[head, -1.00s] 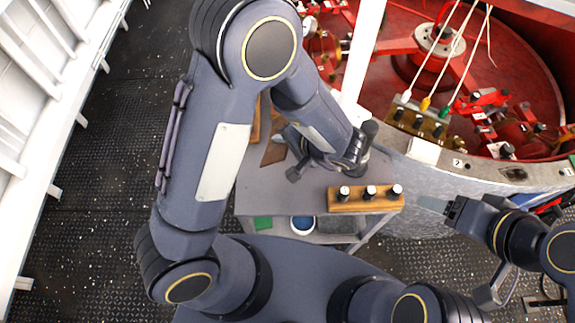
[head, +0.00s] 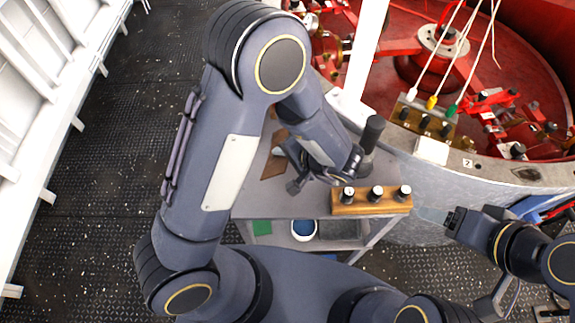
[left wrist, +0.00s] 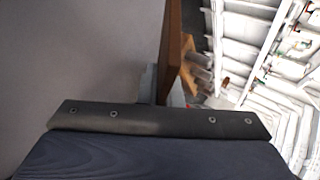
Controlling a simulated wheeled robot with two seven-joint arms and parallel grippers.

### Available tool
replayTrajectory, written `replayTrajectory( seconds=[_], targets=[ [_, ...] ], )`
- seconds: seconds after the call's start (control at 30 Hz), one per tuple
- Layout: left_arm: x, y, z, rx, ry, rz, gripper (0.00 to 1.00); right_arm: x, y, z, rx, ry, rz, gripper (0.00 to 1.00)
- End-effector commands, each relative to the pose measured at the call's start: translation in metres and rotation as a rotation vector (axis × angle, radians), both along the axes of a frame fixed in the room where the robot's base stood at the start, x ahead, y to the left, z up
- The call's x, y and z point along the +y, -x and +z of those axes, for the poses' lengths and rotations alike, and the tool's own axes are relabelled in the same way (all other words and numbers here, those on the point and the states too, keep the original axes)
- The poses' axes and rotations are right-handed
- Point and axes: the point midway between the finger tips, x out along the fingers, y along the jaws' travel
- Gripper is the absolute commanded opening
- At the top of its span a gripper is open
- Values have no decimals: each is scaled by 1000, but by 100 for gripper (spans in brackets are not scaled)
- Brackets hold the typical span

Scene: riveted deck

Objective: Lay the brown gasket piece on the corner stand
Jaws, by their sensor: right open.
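The brown gasket piece (head: 273,167) shows in the head view at the tips of my left gripper (head: 283,160), above the left part of the grey bench. In the left wrist view the brown piece (left wrist: 173,50) is seen nearly edge-on, close against a finger; my left gripper looks shut on it. My left arm hides part of the bench. A dark upright post (head: 373,130) stands at the bench's far right; I cannot tell whether it is the corner stand. My right gripper (head: 443,217) is open and empty, right of the bench.
A wooden block with three black, white-topped pegs (head: 370,202) lies along the bench's front right edge. A blue-filled white tub (head: 303,229) and a green item (head: 262,227) sit on the shelf below. Red machinery (head: 420,75) fills the back right.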

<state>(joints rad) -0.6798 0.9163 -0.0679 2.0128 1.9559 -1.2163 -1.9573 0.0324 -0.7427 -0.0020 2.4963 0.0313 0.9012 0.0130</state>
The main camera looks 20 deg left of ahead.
Motion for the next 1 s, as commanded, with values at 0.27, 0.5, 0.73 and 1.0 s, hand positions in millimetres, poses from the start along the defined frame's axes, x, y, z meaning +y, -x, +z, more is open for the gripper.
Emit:
replayTrajectory(
  seconds=[0.27,0.5,0.73,1.0],
  targets=[
    [0,0,0,-1,0,1,19,0,0,0,0,0,0,68],
    [-8,4,14,0,-1,-1,19,0,0,19,0,0,0,68],
    [-26,11,31,1,0,-2,19,0,0,48,0,0,0,68],
    [-48,21,46,-2,1,-1,19,0,0,65,0,0,0,68]
  ],
)
